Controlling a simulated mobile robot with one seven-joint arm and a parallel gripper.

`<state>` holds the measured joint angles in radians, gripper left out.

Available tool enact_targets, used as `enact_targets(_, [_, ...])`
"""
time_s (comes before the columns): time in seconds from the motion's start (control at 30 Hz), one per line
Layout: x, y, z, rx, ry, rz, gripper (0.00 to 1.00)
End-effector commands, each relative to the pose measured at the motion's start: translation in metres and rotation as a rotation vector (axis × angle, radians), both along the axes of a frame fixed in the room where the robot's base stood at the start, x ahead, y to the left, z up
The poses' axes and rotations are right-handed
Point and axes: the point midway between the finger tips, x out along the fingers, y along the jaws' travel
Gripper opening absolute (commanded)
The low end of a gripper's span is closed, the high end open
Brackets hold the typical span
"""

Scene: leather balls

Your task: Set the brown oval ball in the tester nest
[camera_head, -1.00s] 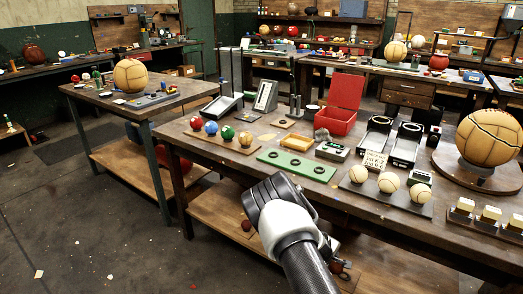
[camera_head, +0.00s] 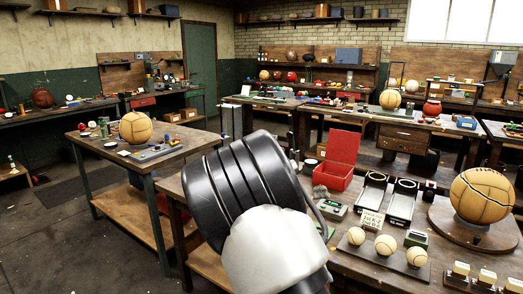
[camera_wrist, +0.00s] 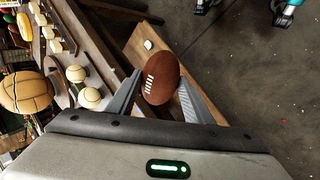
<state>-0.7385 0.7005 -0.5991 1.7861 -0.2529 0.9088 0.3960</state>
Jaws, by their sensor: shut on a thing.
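The brown oval ball (camera_wrist: 161,78), with white laces, is held between the two grey fingers of my gripper (camera_wrist: 160,84) in the wrist view. The fingers press on opposite sides of it. It is clear of the bench, with the lower wooden shelf and floor behind it. In the head view my arm hides the ball and fingers. Two dark devices with ring-shaped tops, one of them a ring-topped device (camera_head: 404,186), stand on the main bench; I cannot tell whether either is the tester nest.
The main bench holds a red open box (camera_head: 338,170), a rack of pale balls (camera_head: 387,247) and a large tan ball (camera_head: 482,196) on a round stand. A side bench with another tan ball (camera_head: 136,127) stands left. Floor between them is open.

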Motion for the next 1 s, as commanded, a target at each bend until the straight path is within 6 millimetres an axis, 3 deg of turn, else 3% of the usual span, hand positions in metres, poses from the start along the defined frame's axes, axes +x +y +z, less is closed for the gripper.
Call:
enact_targets(0.03, [-0.006,0.001,0.033,-0.001,0.002,0.002,0.22])
enact_targets(0.2, [-0.027,0.0,0.08,-0.001,0.002,0.001,0.22])
enact_targets(0.4, [-0.046,-0.001,0.121,0.001,-0.002,-0.001,0.22])
enact_targets(0.53, [-0.053,-0.002,0.134,0.002,-0.004,-0.003,0.22])
enact_targets(0.77, [-0.058,-0.003,0.134,0.003,-0.004,-0.006,0.22])
enact_targets(0.87, [-0.062,-0.001,0.113,-0.002,0.0,-0.001,0.22])
enact_targets(1.0, [-0.075,-0.001,0.062,-0.006,0.005,0.0,0.22])
